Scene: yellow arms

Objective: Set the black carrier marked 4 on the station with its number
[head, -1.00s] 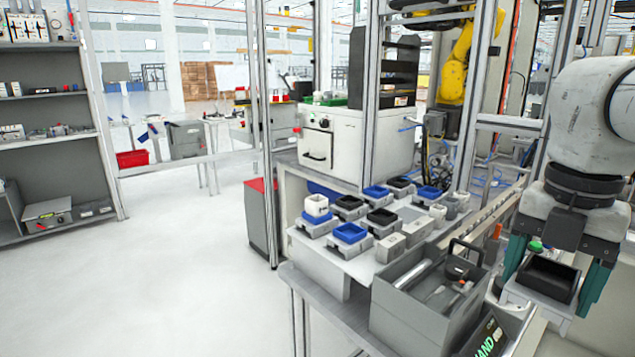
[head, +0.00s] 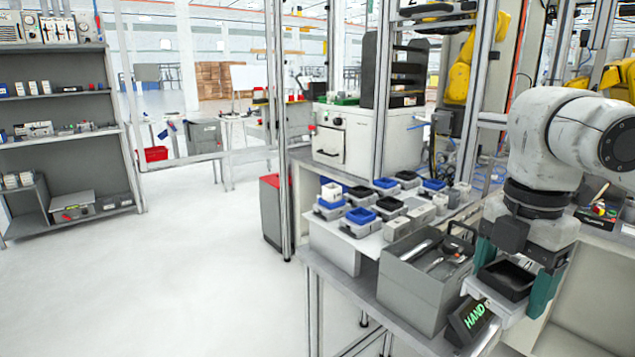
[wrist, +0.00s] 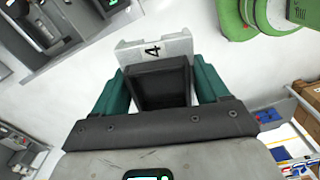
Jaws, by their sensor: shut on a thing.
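My gripper (head: 517,284) is shut on the black carrier (head: 507,281), an open tray between its teal fingers. The carrier also shows in the wrist view (wrist: 160,84), with a finger on either side. A pale grey slab (wrist: 157,48) bearing a 4 shows just beyond the carrier, and pale edges show under it in the head view. I cannot tell whether the slab is part of the carrier or a separate piece under it. No other number on a station is readable.
Behind are grey blocks with blue and black trays (head: 361,216) and a white oven-like box (head: 360,137). Open floor (head: 190,270) lies left.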

